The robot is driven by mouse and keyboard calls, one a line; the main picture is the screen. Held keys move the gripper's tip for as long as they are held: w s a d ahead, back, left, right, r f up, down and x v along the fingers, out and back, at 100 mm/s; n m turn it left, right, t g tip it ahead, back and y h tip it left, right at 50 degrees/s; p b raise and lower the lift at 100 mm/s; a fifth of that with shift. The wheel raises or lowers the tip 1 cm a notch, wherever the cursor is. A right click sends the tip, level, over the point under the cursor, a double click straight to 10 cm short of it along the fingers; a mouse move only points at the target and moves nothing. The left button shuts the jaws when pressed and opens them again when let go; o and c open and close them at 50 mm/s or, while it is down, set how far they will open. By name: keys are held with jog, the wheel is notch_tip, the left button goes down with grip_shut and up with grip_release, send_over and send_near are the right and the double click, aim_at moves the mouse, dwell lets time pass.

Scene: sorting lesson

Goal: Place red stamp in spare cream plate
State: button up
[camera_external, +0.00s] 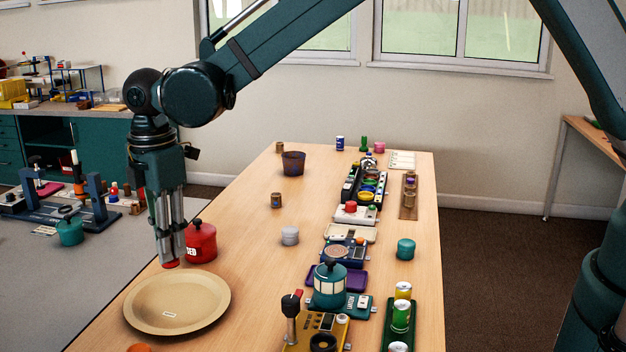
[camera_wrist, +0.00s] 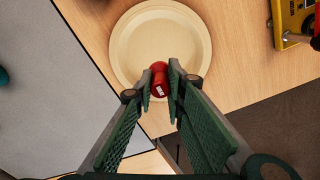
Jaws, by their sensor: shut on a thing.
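The red stamp (camera_wrist: 159,80) is between my fingertips, with a small white label facing the wrist camera. In the outside view only its red end (camera_external: 170,264) shows below the fingers. My gripper (camera_external: 172,250) points down and is shut on it; the fingers also show in the wrist view (camera_wrist: 160,88). The cream plate (camera_external: 177,302) lies at the table's left side with a small white label in its middle. In the wrist view the stamp overlaps the lower part of the plate (camera_wrist: 125,45). The stamp appears held above table level; its exact height over the plate is unclear.
A red lidded pot (camera_external: 201,243) stands just behind the plate. A yellow device (camera_external: 315,332) and a teal lidded pot (camera_external: 329,287) stand to the right. Bare table lies between them and the plate. The table's left edge runs close by the plate.

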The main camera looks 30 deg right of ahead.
jog(key=shift+f+b, duration=0.55)
jog(key=shift+f, duration=2.55)
jog(key=shift+f+b, duration=0.4)
jog(key=shift+f, duration=1.5)
jog(key=shift+f, duration=0.15)
jog(key=o, duration=0.8)
notch_tip(320, 180, up, 12)
jog(key=shift+r+p, duration=0.2)
jog(key=shift+p, duration=1)
